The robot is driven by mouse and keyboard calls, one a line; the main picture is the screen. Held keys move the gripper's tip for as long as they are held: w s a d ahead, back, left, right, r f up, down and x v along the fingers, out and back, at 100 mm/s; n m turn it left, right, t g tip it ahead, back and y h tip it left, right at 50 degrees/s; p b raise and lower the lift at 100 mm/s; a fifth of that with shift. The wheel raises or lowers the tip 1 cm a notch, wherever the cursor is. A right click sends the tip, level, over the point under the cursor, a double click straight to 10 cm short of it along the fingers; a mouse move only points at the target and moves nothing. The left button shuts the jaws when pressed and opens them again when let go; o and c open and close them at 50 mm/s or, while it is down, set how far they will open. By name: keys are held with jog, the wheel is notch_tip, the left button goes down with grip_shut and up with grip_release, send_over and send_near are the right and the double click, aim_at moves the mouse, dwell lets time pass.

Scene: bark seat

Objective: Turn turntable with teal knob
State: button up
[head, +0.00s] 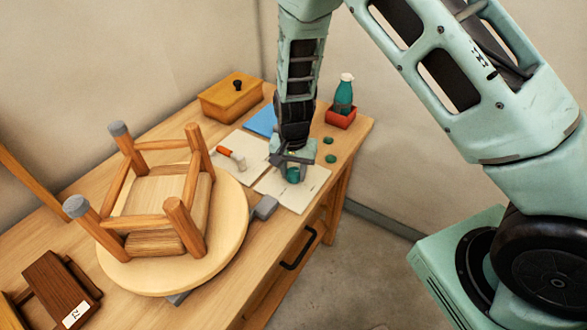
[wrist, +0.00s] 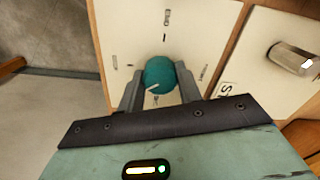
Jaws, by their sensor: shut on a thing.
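The teal knob (wrist: 160,73) is round, with a white pointer line on its lower left side. It sits on a white panel (wrist: 128,35) with dark marks around it. My gripper (wrist: 159,80) has a finger on each side of the knob and is shut on it. In the head view my gripper (head: 290,164) is over the right-hand panel (head: 312,187), and the knob (head: 293,175) shows just under its fingers. The turntable (head: 225,238) is a round, pale wooden disc at the left. An upside-down wooden stool (head: 152,242) rests on it, legs up.
A second pale panel (head: 245,146) bears an orange-and-metal lever-like piece (head: 231,156). Behind are a yellow box (head: 230,97), a blue sheet (head: 262,122), and a teal bottle (head: 344,95) in a red tray (head: 341,117). A grey block (head: 265,207) sits at the turntable's edge.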

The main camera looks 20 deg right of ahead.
aim_at(293, 171)
jog(key=m+p, duration=0.1)
jog(key=m, duration=0.3)
jog(key=shift+w+r, duration=0.1)
jog(key=shift+r, duration=0.05)
jog(key=shift+m+p, duration=0.55)
jog(key=shift+m, duration=1.15)
jog(key=o, duration=1)
notch_tip(293, 171, up, 17)
jog(key=shift+r+b, duration=0.1)
jog(key=shift+b, duration=0.8)
